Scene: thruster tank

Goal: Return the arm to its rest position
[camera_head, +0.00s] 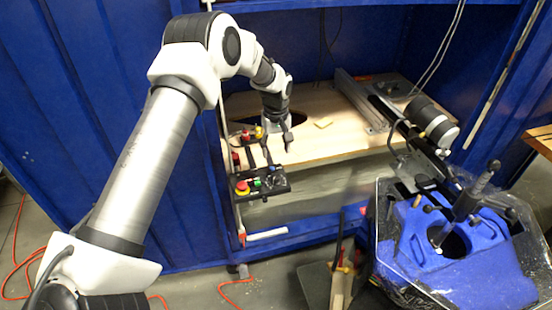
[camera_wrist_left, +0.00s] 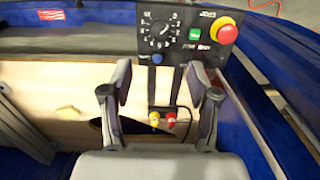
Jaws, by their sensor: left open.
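My left arm (camera_head: 150,160) comes in from the left, bends at a raised elbow and reaches down into the blue cabinet. My left gripper (camera_head: 278,150) points down near the control box (camera_head: 262,185), above the front of the wooden board. In the left wrist view, the two fingers of the left gripper (camera_wrist_left: 160,80) stand well apart with nothing held between them. Behind them is the black control panel (camera_wrist_left: 178,35) with a dial, a green button and a red stop button. Whether the fingers touch the box cannot be told. My right gripper is not in view.
The pale wooden board (camera_head: 335,135) has a dark hole and a small loose yellowish piece (camera_head: 323,123). A metal rail (camera_head: 360,100) and a black cylinder (camera_head: 430,117) stand to the right. A blue fixture (camera_head: 460,255) sits in a clear tank. Blue cabinet walls flank the arm.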

